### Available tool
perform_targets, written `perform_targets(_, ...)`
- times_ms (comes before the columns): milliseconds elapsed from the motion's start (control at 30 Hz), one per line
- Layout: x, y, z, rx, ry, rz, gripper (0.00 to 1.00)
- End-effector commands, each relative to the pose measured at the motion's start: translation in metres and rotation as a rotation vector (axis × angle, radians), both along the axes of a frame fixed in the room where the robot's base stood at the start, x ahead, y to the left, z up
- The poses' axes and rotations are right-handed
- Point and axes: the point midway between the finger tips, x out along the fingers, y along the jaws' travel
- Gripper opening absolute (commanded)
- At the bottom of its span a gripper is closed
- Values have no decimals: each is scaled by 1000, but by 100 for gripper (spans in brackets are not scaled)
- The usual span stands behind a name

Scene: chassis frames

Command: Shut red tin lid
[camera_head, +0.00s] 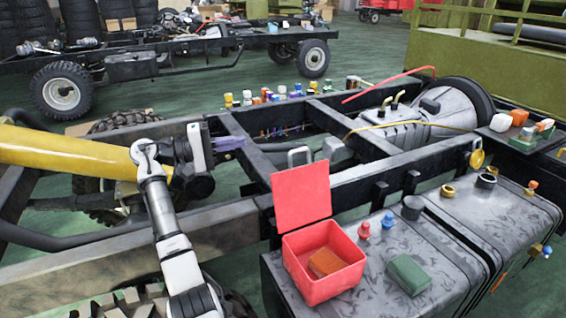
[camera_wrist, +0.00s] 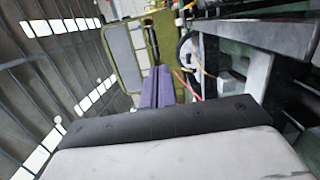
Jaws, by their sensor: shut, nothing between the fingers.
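The red tin (camera_head: 327,272) stands on the grey tank (camera_head: 465,240) at the front, near the tank's left end. Its square red lid (camera_head: 301,195) is open and stands roughly upright at the tin's back edge. A brown-orange block (camera_head: 325,262) lies inside the tin. My gripper (camera_head: 238,143) is to the left of and behind the lid, above the chassis frame and apart from the tin. Its purple fingers are shut and empty, and they also show in the wrist view (camera_wrist: 158,88). The tin and lid are not seen in the wrist view.
A green block (camera_head: 408,274) lies right of the tin, with a dark cap (camera_head: 412,207) and small red-and-blue pieces (camera_head: 388,221) behind it. The black chassis rail (camera_head: 360,183) runs behind the lid. A red rod (camera_head: 390,83) rises farther back.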

Motion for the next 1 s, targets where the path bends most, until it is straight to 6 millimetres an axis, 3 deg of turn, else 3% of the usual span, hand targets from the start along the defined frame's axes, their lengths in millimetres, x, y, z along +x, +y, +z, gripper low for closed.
perform_targets(267,-7,-23,-7,-13,40,-102,0)
perform_targets(700,4,-111,-5,-14,37,-97,0)
perform_targets(1000,-25,-119,-4,-14,38,-94,0)
